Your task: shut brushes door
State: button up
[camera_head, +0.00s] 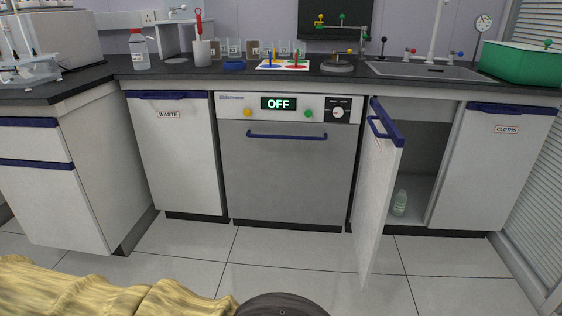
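One cupboard door (378,200) stands wide open under the sink, between the dishwasher and the CLOTHS door. It is white, hinged at its left side, and swung out toward me. Its blue handle (377,127) is on the outer face, near the top free edge. The door's label is too edge-on to read, so I cannot confirm it says brushes. Inside the open cupboard (424,150) a pale green bottle (399,203) stands on the floor near the front. My gripper is not in view.
The CLOTHS door (487,165), WASTE door (177,155) and steel dishwasher (285,175), showing OFF, are shut. A yellow, folded-looking object (110,290) lies at lower left. The tiled floor (290,255) before the dishwasher is clear. A green basin (522,63) stands on the counter.

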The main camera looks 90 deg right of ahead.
aim_at(384, 143)
jog(key=i, duration=0.25)
jog(key=z, duration=3.55)
jog(key=i, duration=1.55)
